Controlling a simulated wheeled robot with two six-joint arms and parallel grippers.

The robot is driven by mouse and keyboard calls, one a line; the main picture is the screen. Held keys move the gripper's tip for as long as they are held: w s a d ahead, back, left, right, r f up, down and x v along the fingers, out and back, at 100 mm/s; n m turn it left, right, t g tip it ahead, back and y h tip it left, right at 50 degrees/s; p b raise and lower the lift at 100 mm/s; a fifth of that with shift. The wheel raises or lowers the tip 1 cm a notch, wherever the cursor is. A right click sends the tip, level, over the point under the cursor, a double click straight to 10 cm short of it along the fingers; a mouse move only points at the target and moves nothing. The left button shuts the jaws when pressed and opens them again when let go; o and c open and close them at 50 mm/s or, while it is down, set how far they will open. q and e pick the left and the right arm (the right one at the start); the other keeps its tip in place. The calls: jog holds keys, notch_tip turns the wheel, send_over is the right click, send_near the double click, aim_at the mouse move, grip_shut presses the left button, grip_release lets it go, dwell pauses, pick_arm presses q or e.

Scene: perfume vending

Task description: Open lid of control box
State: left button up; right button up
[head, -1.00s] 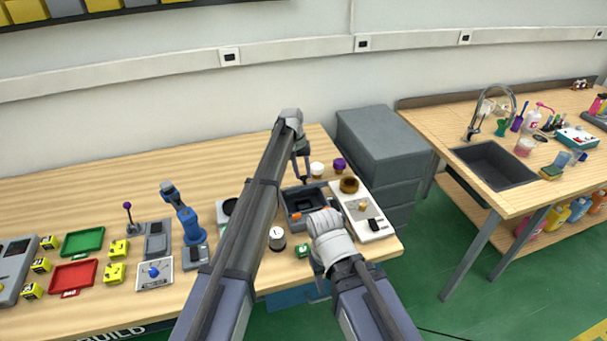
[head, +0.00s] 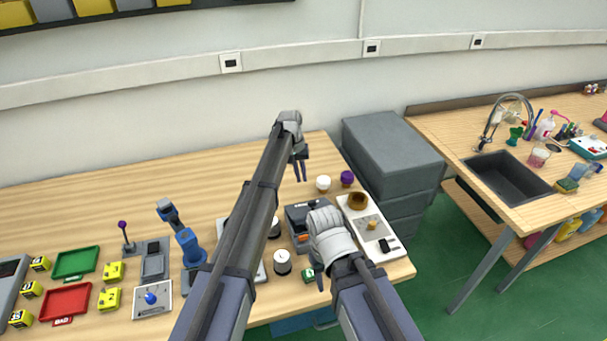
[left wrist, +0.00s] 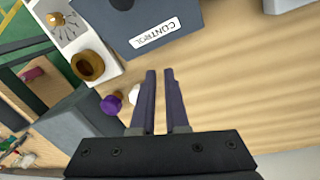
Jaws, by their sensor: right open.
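The grey control box (head: 299,213) stands near the table's right end. Its top looks covered by a flat grey panel with a small orange part at the front. In the left wrist view, its blue-grey face with a white CONTROL label (left wrist: 155,33) lies beyond the fingertips. My left gripper (head: 300,178) is behind and above the box, apart from it. Its fingers (left wrist: 162,72) are parallel with a narrow empty gap. My right gripper (head: 319,283) is open and low at the box's front; my right wrist hides the box's front right part.
A white panel (head: 392,238) with a brown ring (head: 358,201) stands right of the box. A white knob (head: 323,183) and a purple knob (head: 347,178) lie behind. White-topped cylinders (head: 282,262) stand left. Grey drawers (head: 390,145) stand beyond.

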pick_arm(q)
jog(key=shift+o, duration=0.7)
jog(key=shift+s+d+r, duration=0.15)
jog(key=shift+s+r, duration=0.15)
jog(key=shift+s, duration=0.05)
jog(key=shift+o, duration=0.7)
jog(key=shift+s+d, duration=0.1)
jog(key=shift+d, duration=0.05)
jog(key=o, duration=0.3)
jog(key=shift+w+f, duration=0.2)
jog(key=shift+w, duration=0.15)
jog(key=shift+o, duration=1.1)
jog(key=shift+s+d+r, duration=0.1)
jog(key=shift+s, duration=0.05)
pick_arm(e)
jog(key=shift+s+d+r, duration=0.1)
jog(key=shift+s+d, duration=0.1)
jog(key=shift+s, duration=0.05)
pick_arm(q)
notch_tip(320, 180, up, 8)
jog(key=a+p, duration=0.1)
jog(key=p, duration=0.6)
jog(key=shift+p, duration=0.4)
pick_arm(e)
notch_tip(320, 180, up, 8)
pick_arm(q)
jog(key=shift+a+f, duration=0.1)
jog(key=shift+f, duration=0.1)
